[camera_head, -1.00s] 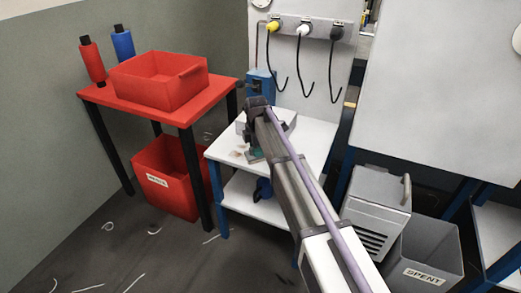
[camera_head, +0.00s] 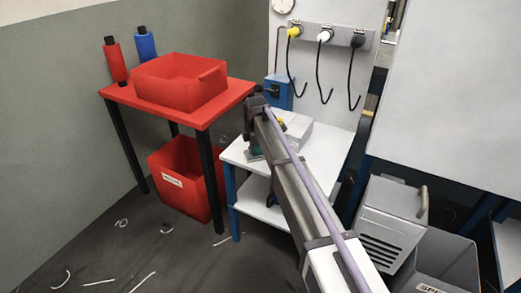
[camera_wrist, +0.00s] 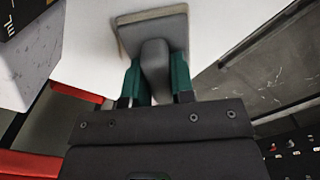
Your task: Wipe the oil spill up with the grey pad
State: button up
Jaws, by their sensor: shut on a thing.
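My gripper (camera_wrist: 155,82) has green fingers shut on the grey handle of the grey pad (camera_wrist: 127,32). In the wrist view the pad is face down against or just above the white bench top (camera_wrist: 220,40); I cannot tell if it touches. In the head view my gripper (camera_head: 256,153) is low at the left part of the white bench top (camera_head: 322,150), and my arm hides the pad. No oil spill shows on the visible bench surface now; any oil under the pad or behind my arm is hidden.
A pale box (camera_head: 298,130) stands on the bench behind my arm, close to the gripper in the wrist view (camera_wrist: 30,55). A red table (camera_head: 222,102) with a red bin (camera_head: 180,92) stands left. Hooks and plugs hang on the back panel. A grey cabinet (camera_head: 385,230) stands right.

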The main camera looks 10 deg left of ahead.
jog(key=shift+w+a, duration=0.35)
jog(key=shift+a, duration=0.5)
jog(key=shift+w+a, duration=0.3)
jog(key=shift+a, duration=0.55)
jog(key=shift+f, duration=0.1)
jog(key=shift+s+d, duration=0.3)
jog(key=shift+d, duration=0.55)
jog(key=shift+s+d, duration=0.3)
jog(key=shift+d, duration=0.55)
jog(key=shift+s+d, duration=0.3)
jog(key=shift+d, duration=0.35)
jog(key=shift+s+d, duration=0.3)
jog(key=shift+d, duration=0.3)
jog(key=shift+s+d+r, duration=0.1)
jog(key=shift+s+d, duration=0.3)
jog(key=shift+d, duration=0.75)
jog(key=shift+s+d+r, duration=0.1)
jog(key=shift+s+d, duration=0.35)
jog(key=shift+d, duration=0.75)
jog(key=shift+s+d, duration=0.4)
jog(key=shift+d, duration=0.75)
notch_tip(320, 180, up, 6)
jog(key=p, duration=0.6)
